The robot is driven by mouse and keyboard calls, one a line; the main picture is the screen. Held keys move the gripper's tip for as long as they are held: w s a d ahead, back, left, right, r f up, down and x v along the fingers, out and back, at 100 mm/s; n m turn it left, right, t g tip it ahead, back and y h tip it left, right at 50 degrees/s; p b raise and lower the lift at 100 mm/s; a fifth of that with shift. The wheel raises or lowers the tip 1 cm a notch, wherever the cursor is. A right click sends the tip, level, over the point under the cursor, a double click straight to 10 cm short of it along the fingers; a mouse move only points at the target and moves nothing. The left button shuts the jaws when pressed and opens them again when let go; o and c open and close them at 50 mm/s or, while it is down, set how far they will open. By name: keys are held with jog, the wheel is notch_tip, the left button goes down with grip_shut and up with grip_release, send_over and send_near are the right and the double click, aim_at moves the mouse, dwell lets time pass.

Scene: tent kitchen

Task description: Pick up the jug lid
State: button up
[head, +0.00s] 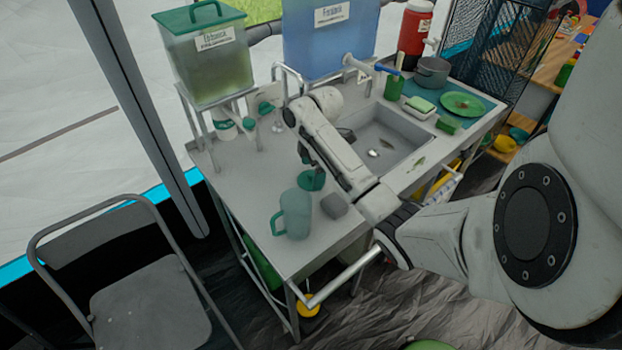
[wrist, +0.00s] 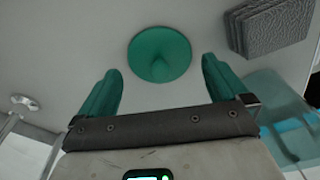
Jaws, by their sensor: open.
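The jug lid (wrist: 159,55) is a round green disc with a raised knob. It lies on the grey counter and shows in the head view (head: 311,180) just behind the jug. My gripper (wrist: 162,88) is open, with green fingertips. In the wrist view the lid is beyond the fingertips and between their lines, with nothing held. In the head view my arm hides the gripper's tips. The teal jug (head: 295,213) stands upright near the counter's front edge, and part of it shows at the right of the wrist view (wrist: 280,100).
A grey sponge-like block (wrist: 268,27) lies close to the lid and jug. The sink (head: 385,140) is to the right. A green-lidded tank (head: 205,65) and a blue tank (head: 330,35) stand at the back. A chair (head: 150,300) is at left.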

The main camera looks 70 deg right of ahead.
jog(key=shift+f, duration=0.9)
jog(key=c, duration=0.9)
jog(key=shift+o, duration=0.2)
jog(key=shift+w+r, duration=0.1)
jog(key=shift+r, duration=0.1)
